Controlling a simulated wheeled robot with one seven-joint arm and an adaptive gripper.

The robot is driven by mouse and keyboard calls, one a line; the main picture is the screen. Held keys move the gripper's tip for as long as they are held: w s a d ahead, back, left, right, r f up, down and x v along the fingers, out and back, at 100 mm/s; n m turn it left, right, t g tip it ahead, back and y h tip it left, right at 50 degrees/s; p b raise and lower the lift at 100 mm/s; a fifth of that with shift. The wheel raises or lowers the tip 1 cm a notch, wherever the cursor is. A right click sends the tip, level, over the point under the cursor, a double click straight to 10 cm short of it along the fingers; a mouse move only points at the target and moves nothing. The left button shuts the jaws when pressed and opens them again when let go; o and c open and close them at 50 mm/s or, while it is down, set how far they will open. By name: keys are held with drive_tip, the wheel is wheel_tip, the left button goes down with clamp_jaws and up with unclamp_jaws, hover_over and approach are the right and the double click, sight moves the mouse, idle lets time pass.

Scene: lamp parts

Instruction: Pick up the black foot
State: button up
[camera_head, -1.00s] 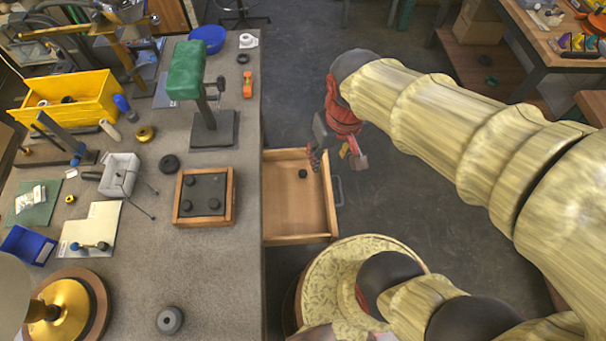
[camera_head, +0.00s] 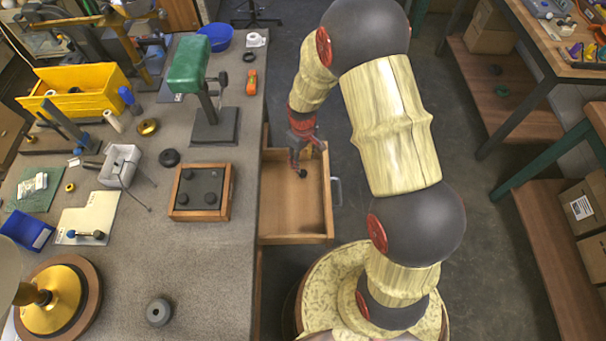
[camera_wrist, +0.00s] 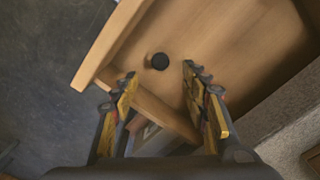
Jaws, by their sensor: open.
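A small round black foot (camera_head: 302,173) lies on the floor of the open wooden drawer (camera_head: 285,218). In the wrist view the black foot (camera_wrist: 160,61) sits beyond my fingertips, between their lines and apart from them. My gripper (camera_head: 296,165) is over the drawer, just left of the foot in the head view. In the wrist view my gripper (camera_wrist: 158,75) is open and empty, its two fingers spread wide. The drawer's wall (camera_wrist: 150,105) passes below the fingers.
The wooden tray (camera_head: 199,214) on the bench holds several black feet on a dark pad. The bench edge borders the drawer on the left. A drawer handle (camera_head: 337,191) is on its right side. The drawer's near half is empty.

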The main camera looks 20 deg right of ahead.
sight(303, 172)
drive_tip(key=shift+s+f, duration=0.1)
drive_tip(key=shift+f, duration=0.5)
wheel_tip(303, 172, down, 7)
drive_tip(key=b, duration=0.2)
drive_tip(key=shift+b, duration=0.35)
drive_tip(key=shift+r, duration=0.15)
drive_tip(key=shift+c, duration=1)
drive_tip(key=c, duration=0.7)
drive_tip(key=shift+c, duration=0.2)
